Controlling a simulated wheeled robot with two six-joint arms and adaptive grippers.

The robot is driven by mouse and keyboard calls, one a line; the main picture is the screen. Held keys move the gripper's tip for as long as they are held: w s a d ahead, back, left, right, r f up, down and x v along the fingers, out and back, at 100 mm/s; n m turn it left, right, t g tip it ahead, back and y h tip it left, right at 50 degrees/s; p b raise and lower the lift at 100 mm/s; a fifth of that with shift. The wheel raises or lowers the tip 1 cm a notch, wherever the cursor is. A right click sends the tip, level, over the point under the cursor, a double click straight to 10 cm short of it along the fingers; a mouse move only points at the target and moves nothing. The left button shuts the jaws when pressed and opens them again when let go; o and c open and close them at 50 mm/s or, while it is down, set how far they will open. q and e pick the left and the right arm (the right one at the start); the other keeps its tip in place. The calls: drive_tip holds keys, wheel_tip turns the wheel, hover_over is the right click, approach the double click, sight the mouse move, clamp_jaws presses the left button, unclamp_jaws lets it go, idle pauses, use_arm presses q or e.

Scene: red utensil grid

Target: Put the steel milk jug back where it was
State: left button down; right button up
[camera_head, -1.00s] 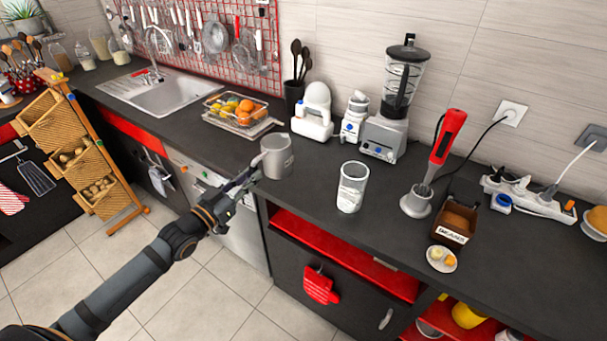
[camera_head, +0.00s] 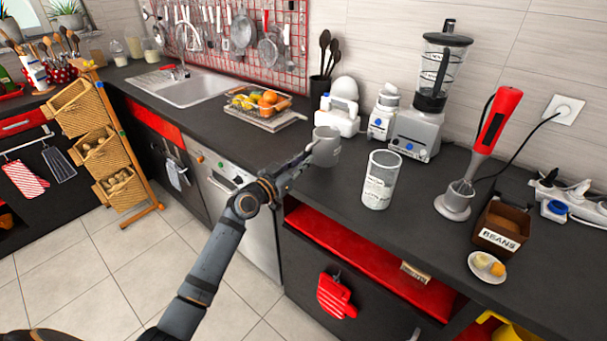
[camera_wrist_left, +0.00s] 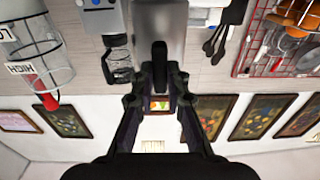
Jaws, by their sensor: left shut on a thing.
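The steel milk jug (camera_head: 327,147) is a plain grey cylinder over the counter, between the fruit tray and the clear marked container. My left gripper (camera_head: 308,158) reaches it from the front left and is shut on its near side. In the left wrist view, the jug (camera_wrist_left: 158,20) fills the top middle, with a dark part of it between my fingers (camera_wrist_left: 160,75). The jug looks upright. I cannot tell whether its base touches the counter. My right gripper is not in view.
The clear marked container (camera_head: 380,182) stands close to the right of the jug. A fruit tray (camera_head: 262,117) is at the back left. The red shelf (camera_head: 345,240) lies below the counter's front edge.

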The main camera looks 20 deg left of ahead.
use_arm(q)
drive_tip(key=shift+w+f, duration=0.15)
drive_tip(key=shift+d+f+b, duration=0.1)
drive_tip(key=shift+f+b, duration=0.25)
drive_tip(key=shift+f, duration=1.2)
drive_tip(key=c, duration=1.3)
unclamp_jaws()
drive_tip(key=shift+f, duration=0.1)
drive_tip(key=shift+c, duration=0.2)
drive_tip(key=b+v, duration=0.1)
drive_tip(key=v, duration=1.1)
